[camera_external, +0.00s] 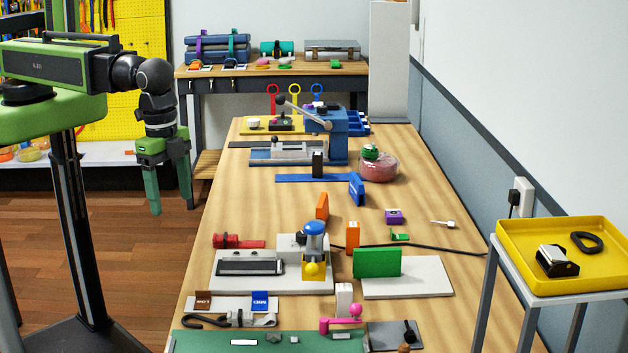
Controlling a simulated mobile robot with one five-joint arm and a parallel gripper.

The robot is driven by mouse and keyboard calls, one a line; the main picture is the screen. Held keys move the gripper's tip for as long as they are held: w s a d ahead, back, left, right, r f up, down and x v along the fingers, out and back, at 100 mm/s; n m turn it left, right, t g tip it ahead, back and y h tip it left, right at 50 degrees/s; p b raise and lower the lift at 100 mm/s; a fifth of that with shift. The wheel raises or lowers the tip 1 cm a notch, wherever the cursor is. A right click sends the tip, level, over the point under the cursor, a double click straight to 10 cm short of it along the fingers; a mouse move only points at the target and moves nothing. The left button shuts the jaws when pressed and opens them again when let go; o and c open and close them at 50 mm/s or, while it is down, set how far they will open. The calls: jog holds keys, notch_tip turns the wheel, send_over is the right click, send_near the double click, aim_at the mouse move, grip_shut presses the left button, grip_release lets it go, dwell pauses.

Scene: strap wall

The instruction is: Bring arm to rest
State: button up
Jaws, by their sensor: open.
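My gripper (169,192) hangs at the end of my green and black arm, at the left of the picture. Its two green fingers point down and are spread apart, with nothing between them. It is over the wooden floor, left of the long wooden table (262,190), and touches nothing that I can see. The upper arm part lies about level, and the black wrist bends downward from it.
The table holds a blue press with a grey lever (326,130), a pink jar (379,167), a green block (377,262) and several other fixtures. A yellow tray (567,285) stands at the right. A back bench (215,71) carries cases. Floor (130,270) below my gripper is clear.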

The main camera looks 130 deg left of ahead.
jog(key=s+d+m, duration=0.2)
jog(key=s+d, duration=0.3)
jog(key=d, duration=0.3)
notch_tip(320, 180, down, 7)
jog(key=b, duration=0.7)
jog(key=shift+w+a+g, duration=0.15)
jog(key=shift+w+g, duration=0.15)
